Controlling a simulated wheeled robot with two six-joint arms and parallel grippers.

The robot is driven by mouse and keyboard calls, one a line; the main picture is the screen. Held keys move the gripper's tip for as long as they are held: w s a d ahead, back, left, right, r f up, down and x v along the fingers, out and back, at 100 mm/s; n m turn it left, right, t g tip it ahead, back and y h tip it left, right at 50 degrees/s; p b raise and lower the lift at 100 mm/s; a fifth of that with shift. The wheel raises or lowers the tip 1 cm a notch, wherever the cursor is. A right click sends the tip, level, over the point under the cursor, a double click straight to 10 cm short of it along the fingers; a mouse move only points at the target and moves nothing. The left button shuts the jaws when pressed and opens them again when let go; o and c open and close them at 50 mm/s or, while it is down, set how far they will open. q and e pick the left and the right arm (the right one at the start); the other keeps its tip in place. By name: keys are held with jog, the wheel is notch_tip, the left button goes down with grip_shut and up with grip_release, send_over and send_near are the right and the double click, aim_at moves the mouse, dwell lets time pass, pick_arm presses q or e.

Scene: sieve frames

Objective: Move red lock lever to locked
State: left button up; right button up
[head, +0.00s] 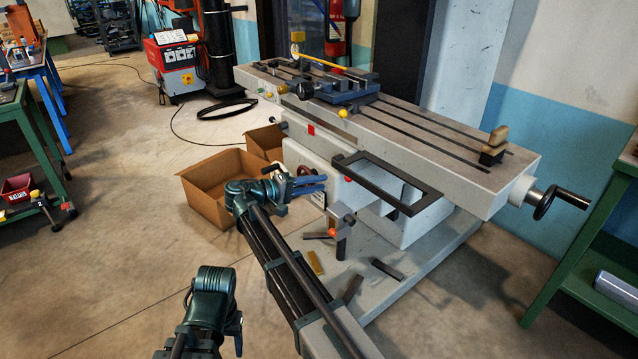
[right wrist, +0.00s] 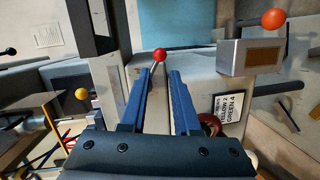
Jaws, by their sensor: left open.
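The red lock lever shows in the right wrist view as a red ball knob (right wrist: 159,55) on a thin metal stem, close to the pale machine body. My right gripper (right wrist: 160,72) is open, with its blue fingers either side of the stem and the knob just past the tips. I cannot tell if they touch it. In the head view my right gripper (head: 316,184) is at the front of the milling machine (head: 452,178), and the lever is not clear there. My left gripper (head: 236,335) is low at the left, away from the machine; its fingers are hard to make out.
An orange knob (right wrist: 273,18) on a grey block stands right of the lever in the wrist view, with a printed sign (right wrist: 228,104) below. A yellow knob (right wrist: 81,93) is at left. Cardboard boxes (head: 207,186) stand behind my right wrist. Open floor lies left.

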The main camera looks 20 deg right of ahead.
jog(key=shift+s+r+m, duration=0.2)
jog(key=shift+s+m, duration=0.05)
jog(key=shift+m, duration=0.05)
jog(key=shift+c, duration=1.1)
jog(key=shift+s+r+m+t+p, duration=0.3)
jog(key=shift+m+p, duration=0.25)
jog(key=shift+m, duration=0.15)
grip_shut()
jog(key=s+r+m+t+y+p, duration=0.1)
jog(key=m, duration=0.4)
jog(key=s+m+t+y+p, duration=0.1)
jog(key=s+m+p, duration=0.1)
jog(key=m, duration=0.3)
jog(key=s+r+m+t+y+p, duration=0.1)
jog(key=m+t+p, duration=0.1)
jog(key=m, duration=0.4)
jog(key=shift+s+a+r, duration=0.2)
jog(key=shift+a+r, duration=0.15)
jog(key=shift+a, duration=0.05)
